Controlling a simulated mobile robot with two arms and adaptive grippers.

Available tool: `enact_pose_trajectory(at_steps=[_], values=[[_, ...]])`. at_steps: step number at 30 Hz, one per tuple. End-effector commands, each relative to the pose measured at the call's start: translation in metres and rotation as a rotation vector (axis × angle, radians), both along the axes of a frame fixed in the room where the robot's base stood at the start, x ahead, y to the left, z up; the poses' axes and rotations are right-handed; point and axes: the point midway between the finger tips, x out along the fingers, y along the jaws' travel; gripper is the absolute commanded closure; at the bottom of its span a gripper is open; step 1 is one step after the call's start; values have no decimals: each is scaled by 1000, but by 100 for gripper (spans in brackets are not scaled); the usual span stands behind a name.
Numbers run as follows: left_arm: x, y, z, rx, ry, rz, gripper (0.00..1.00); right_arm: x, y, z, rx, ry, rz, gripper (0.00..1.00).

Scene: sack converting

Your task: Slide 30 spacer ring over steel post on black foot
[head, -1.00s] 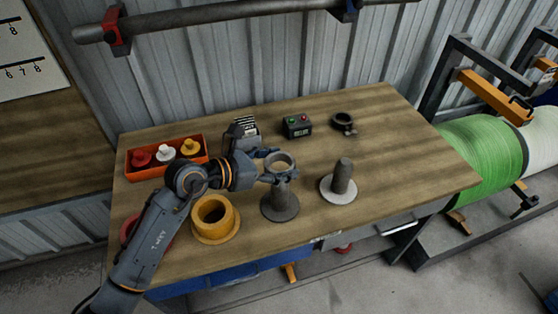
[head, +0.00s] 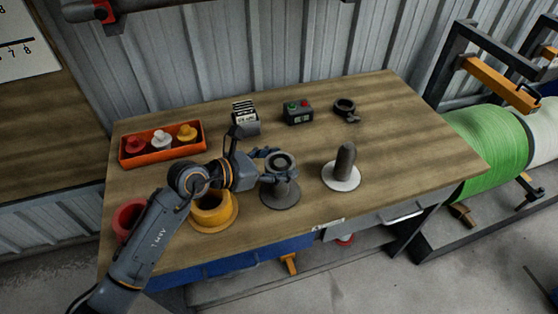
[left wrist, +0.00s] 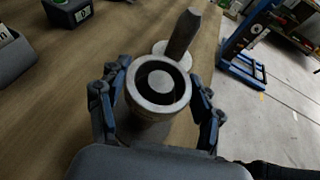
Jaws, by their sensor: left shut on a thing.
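My left gripper (head: 279,166) is shut on a grey spacer ring (left wrist: 153,105), one finger on each side of it. The ring is level at the top of the steel post on the black foot (head: 281,198). The post's round end (left wrist: 160,81) shows inside the ring's hole in the left wrist view, so the ring appears to be around the post's top. The ring is well above the foot. How far the post reaches through is hard to tell. No number is legible on the ring. My right gripper is not in view.
A second post (head: 345,160) on a pale foot stands to the right. A yellow flanged sleeve (head: 213,212) and a red ring (head: 128,218) are at the left. An orange tray (head: 162,152), a label device (head: 245,115), a button box (head: 297,112) and a dark clamp collar (head: 345,108) stand behind.

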Motion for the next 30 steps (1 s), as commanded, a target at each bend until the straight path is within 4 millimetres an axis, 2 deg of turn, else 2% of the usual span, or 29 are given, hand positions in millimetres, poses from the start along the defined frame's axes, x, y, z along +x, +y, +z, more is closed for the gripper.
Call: enact_pose_trajectory(at_steps=[30], values=[[0, 0, -56, -3, -2, 0, 84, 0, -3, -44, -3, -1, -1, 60]])
